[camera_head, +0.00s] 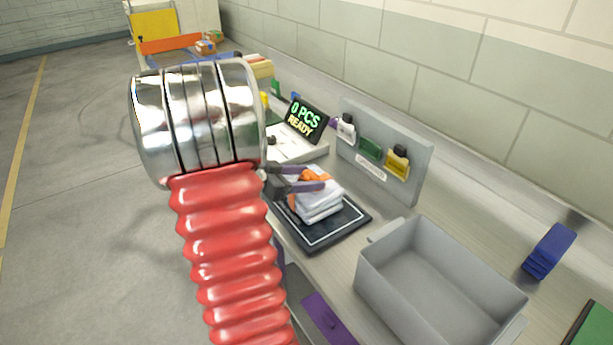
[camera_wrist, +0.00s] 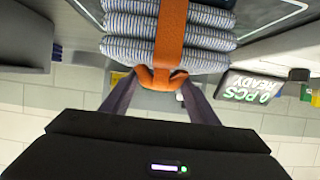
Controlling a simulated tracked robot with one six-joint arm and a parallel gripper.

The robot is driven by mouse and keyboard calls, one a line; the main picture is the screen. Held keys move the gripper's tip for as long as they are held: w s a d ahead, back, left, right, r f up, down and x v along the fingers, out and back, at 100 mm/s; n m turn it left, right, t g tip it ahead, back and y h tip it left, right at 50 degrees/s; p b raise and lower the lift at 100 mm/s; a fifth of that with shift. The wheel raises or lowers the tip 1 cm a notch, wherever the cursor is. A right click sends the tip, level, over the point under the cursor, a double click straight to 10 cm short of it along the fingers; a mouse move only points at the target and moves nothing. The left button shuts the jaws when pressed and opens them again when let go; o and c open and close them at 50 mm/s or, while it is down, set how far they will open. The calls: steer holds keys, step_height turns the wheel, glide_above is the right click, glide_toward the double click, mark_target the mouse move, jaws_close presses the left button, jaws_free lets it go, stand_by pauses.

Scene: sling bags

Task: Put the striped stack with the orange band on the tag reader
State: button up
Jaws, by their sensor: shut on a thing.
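The striped stack (camera_head: 318,207) is a pile of folded blue-white striped layers wrapped by an orange band; in the wrist view the stack (camera_wrist: 125,45) fills the upper middle. My gripper (camera_head: 308,181) is shut on the orange band's raised loop, above the stack; the wrist view shows both fingers of my gripper (camera_wrist: 162,80) pinching that loop. The tag reader (camera_head: 322,243) is a dark flat pad with a white outline, directly under the stack. The stack is on it or just above it; I cannot tell which. The stack looks roughly level.
A grey open bin (camera_head: 436,285) stands right of the pad. A display (camera_head: 307,119) reading "0 PCS READY" and a grey panel (camera_head: 418,160) with coloured tags stand behind. A blue stack (camera_head: 549,250) is at far right. A purple piece (camera_head: 326,318) lies in front.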

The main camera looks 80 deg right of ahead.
steer(key=shift+f, duration=0.1)
steer(key=o, duration=1.8)
steer(key=shift+c, duration=0.2)
steer(key=shift+w+a, duration=0.1)
steer(key=v, duration=1.1)
steer(key=shift+w+a+r, duration=0.25)
steer(key=shift+r, duration=0.1)
